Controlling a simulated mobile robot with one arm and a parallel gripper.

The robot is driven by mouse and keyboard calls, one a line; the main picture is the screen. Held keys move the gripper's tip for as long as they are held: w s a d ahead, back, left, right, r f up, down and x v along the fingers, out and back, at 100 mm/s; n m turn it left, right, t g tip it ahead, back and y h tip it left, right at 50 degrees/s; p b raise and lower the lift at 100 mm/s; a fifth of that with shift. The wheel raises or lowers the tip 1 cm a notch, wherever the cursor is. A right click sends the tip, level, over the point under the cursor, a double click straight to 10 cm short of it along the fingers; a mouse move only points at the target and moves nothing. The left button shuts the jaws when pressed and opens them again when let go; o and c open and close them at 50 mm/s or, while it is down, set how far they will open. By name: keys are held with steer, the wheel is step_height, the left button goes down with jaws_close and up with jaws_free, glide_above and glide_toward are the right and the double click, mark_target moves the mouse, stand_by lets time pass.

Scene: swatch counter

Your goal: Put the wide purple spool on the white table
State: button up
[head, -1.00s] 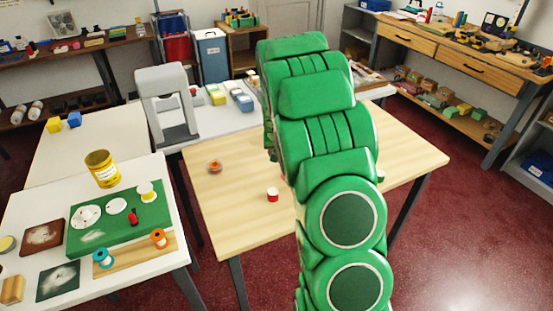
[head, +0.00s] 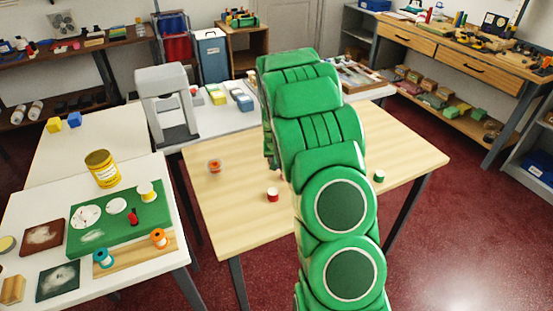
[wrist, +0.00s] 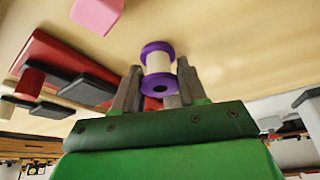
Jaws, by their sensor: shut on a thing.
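My gripper (wrist: 158,92) is shut on the wide purple spool (wrist: 158,51), which has purple flanges and a pale cream middle. The spool sits between the two fingers in the wrist view, over a wood-coloured surface. In the head view my green arm hides both the gripper and the spool. A white table (head: 50,193) stands at the front left, with a second white table (head: 100,140) behind it.
The wooden table (head: 330,215) carries a red spool (head: 273,195), a green spool (head: 379,176) and a small orange item (head: 214,166). The front white table holds a green mat (head: 95,239), several spools and a yellow can (head: 102,168). A grey stand (head: 166,85) is behind.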

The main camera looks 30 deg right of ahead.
steer(key=o, duration=1)
steer(key=shift+f, duration=0.1)
steer(key=v, duration=1.1)
steer(key=shift+r, duration=0.35)
steer(key=shift+o, duration=0.6)
steer(key=shift+s+r, duration=0.2)
steer(key=shift+r, duration=0.1)
